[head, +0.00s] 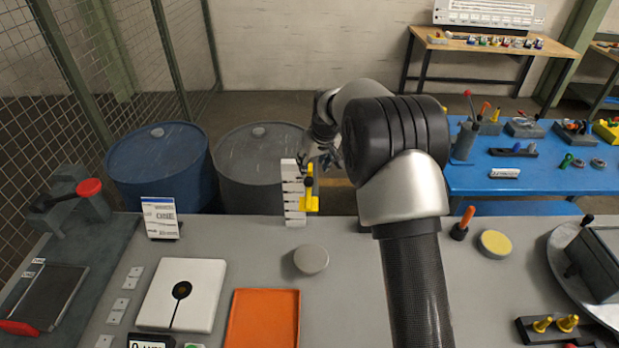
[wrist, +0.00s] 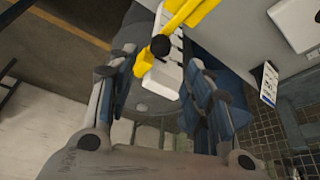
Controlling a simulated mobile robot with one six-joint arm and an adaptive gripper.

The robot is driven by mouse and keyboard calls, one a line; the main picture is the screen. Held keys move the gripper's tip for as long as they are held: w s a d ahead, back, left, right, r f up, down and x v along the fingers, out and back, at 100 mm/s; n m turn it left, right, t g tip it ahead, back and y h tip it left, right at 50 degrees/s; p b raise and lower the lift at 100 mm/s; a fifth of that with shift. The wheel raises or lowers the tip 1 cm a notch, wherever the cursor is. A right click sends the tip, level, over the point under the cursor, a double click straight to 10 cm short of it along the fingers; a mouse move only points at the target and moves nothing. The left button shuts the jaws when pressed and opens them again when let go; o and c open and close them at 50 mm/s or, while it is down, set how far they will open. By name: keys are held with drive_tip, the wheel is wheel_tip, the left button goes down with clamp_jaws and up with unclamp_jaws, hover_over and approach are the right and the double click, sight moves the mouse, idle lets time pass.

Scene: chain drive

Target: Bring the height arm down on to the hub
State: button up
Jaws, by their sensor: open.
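The height arm (head: 308,203) is a yellow piece with a black knob, set on a white notched post (head: 291,193) at the back edge of the grey bench. In the wrist view the yellow arm (wrist: 190,12) and its dark knob (wrist: 160,46) lie just beyond my fingertips. My gripper (head: 318,165) is open, close to the top of the yellow arm; the wrist view shows its two fingers (wrist: 160,85) spread with the white post behind the gap. A round grey disc (head: 311,259) lies in front of the post; I cannot tell whether it is the hub.
An orange tray (head: 263,320) and a white plate with a black round mark (head: 183,293) lie at the front. A label stand (head: 160,218) stands left of the post. A yellow-topped disc (head: 495,243) is to the right. Two drums (head: 160,165) stand behind the bench.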

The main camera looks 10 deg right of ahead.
sight(309, 179)
drive_tip(key=x, duration=0.8)
drive_tip(key=shift+w+a+f, duration=0.1)
drive_tip(key=shift+w+f, duration=0.05)
drive_tip(key=shift+f, duration=0.2)
drive_tip(key=shift+c, duration=0.4)
clamp_jaws()
